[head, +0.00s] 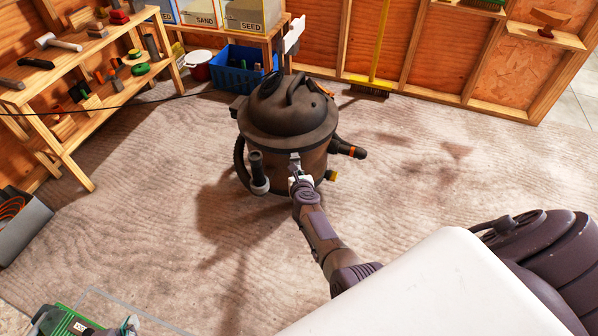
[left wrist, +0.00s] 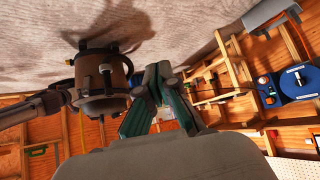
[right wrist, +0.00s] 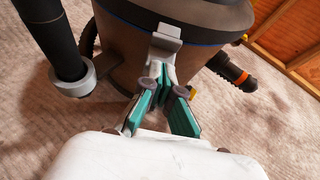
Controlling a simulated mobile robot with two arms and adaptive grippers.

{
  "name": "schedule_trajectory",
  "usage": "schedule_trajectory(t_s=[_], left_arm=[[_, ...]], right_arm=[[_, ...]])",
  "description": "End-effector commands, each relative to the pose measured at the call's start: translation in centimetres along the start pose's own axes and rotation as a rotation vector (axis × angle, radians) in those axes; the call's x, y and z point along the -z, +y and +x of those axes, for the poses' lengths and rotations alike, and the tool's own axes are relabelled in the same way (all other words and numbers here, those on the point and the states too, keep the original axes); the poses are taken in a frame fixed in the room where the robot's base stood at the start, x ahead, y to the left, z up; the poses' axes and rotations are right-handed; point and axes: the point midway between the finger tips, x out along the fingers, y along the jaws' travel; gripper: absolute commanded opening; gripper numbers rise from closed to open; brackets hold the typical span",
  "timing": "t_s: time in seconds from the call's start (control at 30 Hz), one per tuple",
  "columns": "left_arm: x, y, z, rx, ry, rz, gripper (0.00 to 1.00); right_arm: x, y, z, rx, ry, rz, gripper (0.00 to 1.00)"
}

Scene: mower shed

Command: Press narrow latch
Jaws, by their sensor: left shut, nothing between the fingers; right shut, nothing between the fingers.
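A dark brown shop vacuum (head: 285,125) stands upright on the floor in the head view. A narrow grey latch (right wrist: 166,45) is on the front of its drum, just below the lid rim; it also shows small in the head view (head: 295,160). My right gripper (right wrist: 165,85) is shut and empty at the lower part of this latch. I cannot tell whether its tips touch the latch. My left gripper (head: 131,325) is at the bottom left of the head view, far from the vacuum. Its fingers are shut and empty in the left wrist view (left wrist: 158,75).
A dark hose end (right wrist: 58,45) stands left of the latch. An orange-ringed port (right wrist: 232,72) sticks out right. Wooden shelves (head: 75,75) stand at the left and a blue crate (head: 240,70) behind the vacuum. A grey bin (head: 20,228) is at the left edge. Floor to the right is clear.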

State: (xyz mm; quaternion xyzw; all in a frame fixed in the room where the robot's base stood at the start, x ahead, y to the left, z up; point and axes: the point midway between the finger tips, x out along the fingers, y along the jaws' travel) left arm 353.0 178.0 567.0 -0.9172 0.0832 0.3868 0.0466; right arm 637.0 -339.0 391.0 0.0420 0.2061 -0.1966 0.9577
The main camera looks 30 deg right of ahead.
Motion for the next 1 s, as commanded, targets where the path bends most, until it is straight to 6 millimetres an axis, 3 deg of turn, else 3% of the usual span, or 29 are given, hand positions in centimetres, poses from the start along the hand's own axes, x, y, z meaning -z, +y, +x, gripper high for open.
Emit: schedule_trajectory(t_s=[0.3, 1.0], left_arm=[[-3.1, -0.4, -1.0, 0.009, -0.161, -0.003, 0.00], [-4.5, -0.6, -1.8, 0.013, -0.245, -0.006, 0.00]], right_arm=[[-1.2, 0.3, 0.4, 0.000, -0.001, 0.000, 0.00], [-1.6, 0.3, 0.1, 0.000, 0.000, 0.001, 0.00]])
